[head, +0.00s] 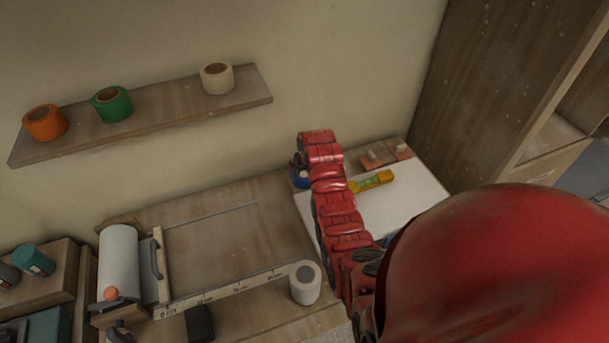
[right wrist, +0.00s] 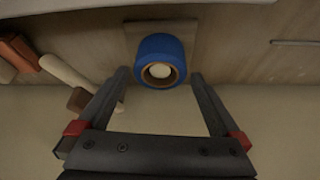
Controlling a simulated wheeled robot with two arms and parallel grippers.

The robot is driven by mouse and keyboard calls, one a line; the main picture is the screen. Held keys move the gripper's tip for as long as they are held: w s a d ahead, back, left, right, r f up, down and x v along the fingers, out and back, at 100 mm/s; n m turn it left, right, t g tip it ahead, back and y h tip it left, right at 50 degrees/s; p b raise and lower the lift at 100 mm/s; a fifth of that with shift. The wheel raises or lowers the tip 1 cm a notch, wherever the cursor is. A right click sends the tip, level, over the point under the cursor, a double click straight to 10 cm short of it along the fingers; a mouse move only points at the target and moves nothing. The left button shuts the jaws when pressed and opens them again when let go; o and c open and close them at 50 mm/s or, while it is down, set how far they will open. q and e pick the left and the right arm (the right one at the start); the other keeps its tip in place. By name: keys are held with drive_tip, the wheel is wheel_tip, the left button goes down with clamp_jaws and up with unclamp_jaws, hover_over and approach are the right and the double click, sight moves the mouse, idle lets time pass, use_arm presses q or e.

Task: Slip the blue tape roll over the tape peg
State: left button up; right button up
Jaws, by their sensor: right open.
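The blue tape roll (right wrist: 142,62) sits on a square wooden base plate (right wrist: 190,32) in the right wrist view. A pale round end, which looks like the tape peg (right wrist: 161,71), shows inside its brown core, so the roll appears to be around the peg. How far down it sits is unclear. My right gripper (right wrist: 159,76) is open, with one finger on each side of the roll and visible gaps between. In the head view the roll (head: 301,181) is partly hidden by my red right arm, beside the right gripper (head: 298,161). My left gripper is not in view.
A white roll (head: 305,284) stands at the bench front. The wall shelf (head: 160,115) holds orange, green and cream tape rolls.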

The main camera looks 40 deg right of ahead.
drive_tip(key=b+v, duration=0.2)
drive_tip(key=v, duration=0.5)
drive_tip(key=shift+r+b, duration=0.3)
drive_tip(key=shift+s, duration=0.15)
